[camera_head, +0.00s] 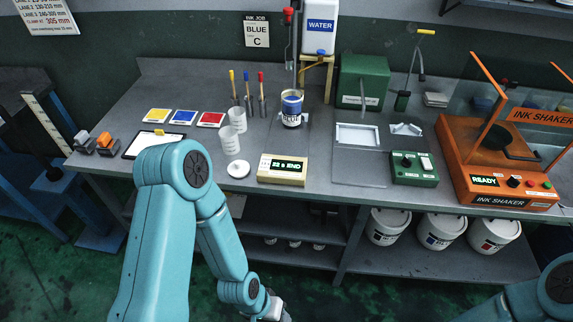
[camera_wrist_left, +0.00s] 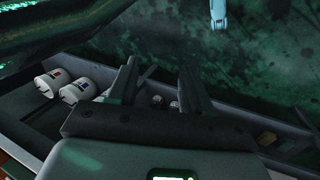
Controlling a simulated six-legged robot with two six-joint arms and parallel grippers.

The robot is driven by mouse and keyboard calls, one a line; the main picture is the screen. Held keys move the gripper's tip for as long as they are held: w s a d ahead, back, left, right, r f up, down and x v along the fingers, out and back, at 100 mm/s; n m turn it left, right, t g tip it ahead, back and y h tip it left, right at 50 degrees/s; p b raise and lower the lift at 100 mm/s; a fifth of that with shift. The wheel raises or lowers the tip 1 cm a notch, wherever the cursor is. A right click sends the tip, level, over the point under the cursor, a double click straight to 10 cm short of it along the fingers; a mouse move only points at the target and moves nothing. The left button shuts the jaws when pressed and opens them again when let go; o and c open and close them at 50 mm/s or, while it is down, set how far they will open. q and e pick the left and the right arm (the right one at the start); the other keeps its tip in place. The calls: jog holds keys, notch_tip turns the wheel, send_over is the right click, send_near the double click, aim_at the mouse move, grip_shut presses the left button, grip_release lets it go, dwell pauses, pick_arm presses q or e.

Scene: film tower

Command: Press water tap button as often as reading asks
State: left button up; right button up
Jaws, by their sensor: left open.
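The white water tank (camera_head: 320,37) with a blue WATER label stands at the back of the bench. Its tan tap stand (camera_head: 316,62) is below it; I cannot make out the button clearly. A cup with a blue band (camera_head: 291,108) stands in front, left of the stand. The cream reading box (camera_head: 283,169) at the bench's front edge shows "22 s END" on its display. My left gripper (camera_head: 276,310) is low in front of the bench, far from the tap. In the left wrist view its fingers (camera_wrist_left: 158,72) are apart and empty. My right gripper is out of view.
Two clear beakers (camera_head: 232,131) and a white lid (camera_head: 238,169) stand left of the reading box. Tools in holders (camera_head: 248,104) stand behind. The orange ink shaker (camera_head: 497,185), showing READY, is at right. White buckets (camera_head: 388,226) sit on the lower shelf.

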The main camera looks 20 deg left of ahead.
pick_arm(q)
grip_shut()
dwell(1.8)
